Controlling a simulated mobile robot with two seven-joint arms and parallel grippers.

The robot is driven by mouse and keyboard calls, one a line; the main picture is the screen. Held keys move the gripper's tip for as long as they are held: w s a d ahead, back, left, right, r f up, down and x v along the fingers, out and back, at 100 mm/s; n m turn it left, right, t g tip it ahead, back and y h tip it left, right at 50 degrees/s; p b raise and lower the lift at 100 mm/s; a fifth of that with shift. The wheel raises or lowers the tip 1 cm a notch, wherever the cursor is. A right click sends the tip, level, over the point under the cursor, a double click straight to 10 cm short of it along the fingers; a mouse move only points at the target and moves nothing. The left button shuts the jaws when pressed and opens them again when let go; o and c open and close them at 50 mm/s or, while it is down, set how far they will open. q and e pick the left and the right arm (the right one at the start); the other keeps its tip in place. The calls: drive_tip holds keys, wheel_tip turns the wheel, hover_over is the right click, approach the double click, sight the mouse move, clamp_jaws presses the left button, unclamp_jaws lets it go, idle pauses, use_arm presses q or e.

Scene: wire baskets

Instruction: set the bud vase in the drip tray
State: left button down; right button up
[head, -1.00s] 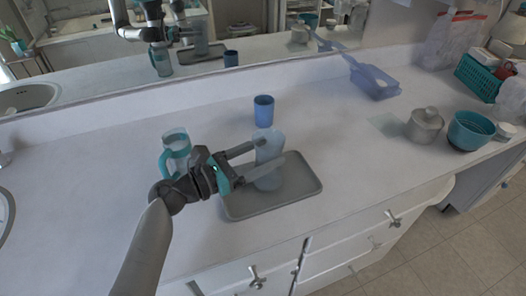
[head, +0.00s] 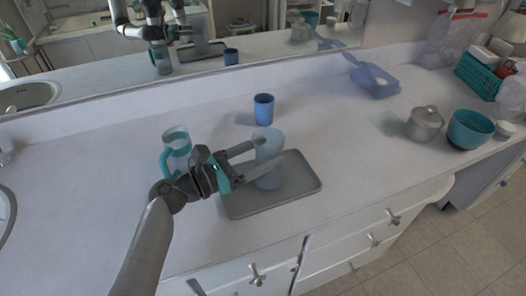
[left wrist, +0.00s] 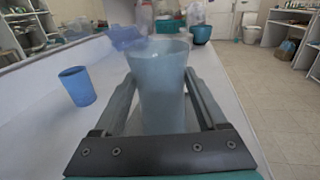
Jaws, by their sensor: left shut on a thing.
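The bud vase (head: 268,143) is a tall, pale blue, translucent vessel. My left gripper (head: 266,152) is shut on it, with one finger on each side, and it looks upright. In the left wrist view the vase (left wrist: 163,85) fills the space between the two fingers. The drip tray (head: 305,178) is a grey, shallow, rectangular tray near the counter's front edge. The vase's lower end appears within the tray's outline in the head view; I cannot tell whether it touches the tray floor. My right gripper is not in view.
A blue cup (head: 264,109) stands behind the vase. A clear pitcher with a teal handle (head: 166,162) stands left of it, close to my left gripper. The counter between is mostly clear.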

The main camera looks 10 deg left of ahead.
use_arm(q)
drive_tip(key=shift+f+b, duration=0.4)
drive_tip(key=shift+f, duration=0.1)
idle(0.4)
unclamp_jaws()
idle(0.7)
drive_tip(key=shift+p+v, duration=0.65)
drive_tip(key=shift+v, duration=3.3)
